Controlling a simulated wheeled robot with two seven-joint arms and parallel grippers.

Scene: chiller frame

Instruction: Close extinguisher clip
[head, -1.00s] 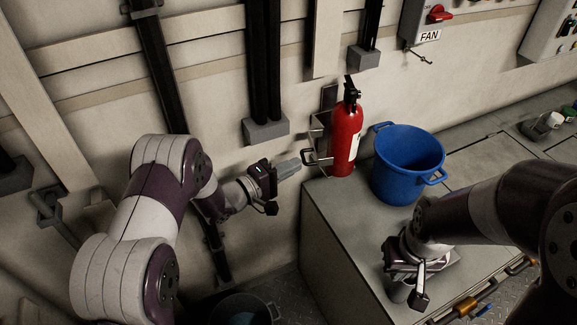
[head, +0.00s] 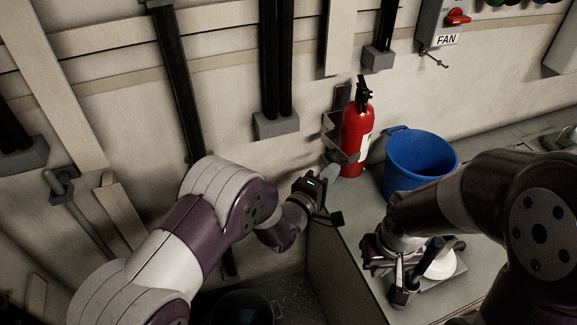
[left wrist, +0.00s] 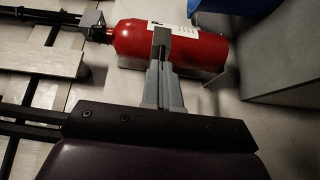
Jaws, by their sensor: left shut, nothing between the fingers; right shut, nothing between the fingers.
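The red fire extinguisher (head: 357,135) stands upright against the wall bracket (head: 341,97), at the bench's back left corner. The metal clip (head: 341,151) shows at the extinguisher's lower left side; its free end is partly hidden by my left gripper (head: 329,172). The left gripper is shut and empty, with its tips close to the clip and the extinguisher. In the left wrist view its fingers (left wrist: 162,45) overlap the red body (left wrist: 200,48); I cannot tell whether they touch. My right gripper (head: 402,293) is shut and empty over the bench, away from the extinguisher.
A blue bucket (head: 420,165) stands on the bench just right of the extinguisher. A white round item (head: 442,264) lies near my right gripper. A FAN switch box (head: 441,22) hangs on the wall. Black wall posts (head: 275,70) rise left of the extinguisher.

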